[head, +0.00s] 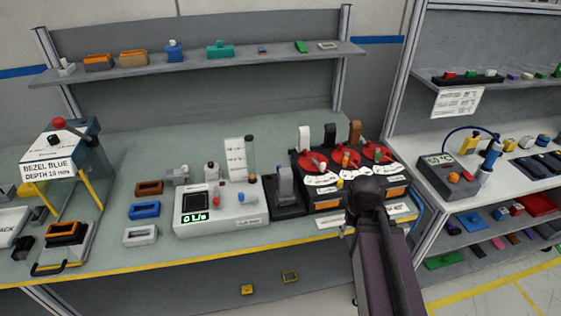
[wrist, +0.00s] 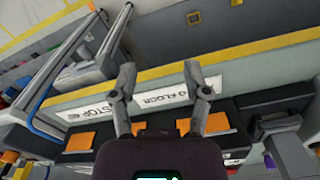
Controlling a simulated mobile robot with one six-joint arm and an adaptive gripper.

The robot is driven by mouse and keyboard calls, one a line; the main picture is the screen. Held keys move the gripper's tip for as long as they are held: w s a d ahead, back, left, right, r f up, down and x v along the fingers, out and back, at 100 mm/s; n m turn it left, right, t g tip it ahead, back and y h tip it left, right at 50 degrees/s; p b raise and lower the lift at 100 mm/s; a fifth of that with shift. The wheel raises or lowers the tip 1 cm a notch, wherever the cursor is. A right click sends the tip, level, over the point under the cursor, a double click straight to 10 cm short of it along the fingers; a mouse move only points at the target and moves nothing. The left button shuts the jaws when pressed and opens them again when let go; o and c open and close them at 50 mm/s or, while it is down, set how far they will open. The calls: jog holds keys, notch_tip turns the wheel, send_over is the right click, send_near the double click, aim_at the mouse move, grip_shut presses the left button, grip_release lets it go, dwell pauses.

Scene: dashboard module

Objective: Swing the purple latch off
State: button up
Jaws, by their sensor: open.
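I cannot make out a purple latch for certain in either view. The black module (head: 293,169) with red round tops (head: 313,162) and orange front panels stands right of centre on the bench. In the wrist view its orange panels (wrist: 149,129) and a white lettered strip (wrist: 181,92) show beyond and between my fingers. My gripper (wrist: 160,72) is open, its two fingers spread with nothing between them. In the head view my gripper (head: 368,190) is at the module's right front, and my arm hides part of that corner.
A shelf post (head: 411,85) rises close on the right. The yellow bench edge (head: 185,266) runs along the front.

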notch_tip(320, 180, up, 9)
jog(key=w+p, duration=0.2)
jog(key=p, duration=0.6)
notch_tip(320, 180, up, 7)
jog(key=m+g+y+p, duration=0.1)
jog(key=m+y+p, duration=0.35)
jog(key=m, duration=1.05)
send_over(280, 166)
jog(key=w+d, duration=0.2)
jog(key=d, duration=0.3)
jog(key=shift+s+a+f, duration=0.1)
jog(key=shift+s+a, duration=0.05)
jog(key=shift+f, duration=0.15)
jog(key=b+x, duration=0.8)
jog(key=x, duration=0.1)
jog(key=b+x, duration=0.4)
jog(key=shift+s+f, duration=0.25)
jog(key=shift+s, duration=0.05)
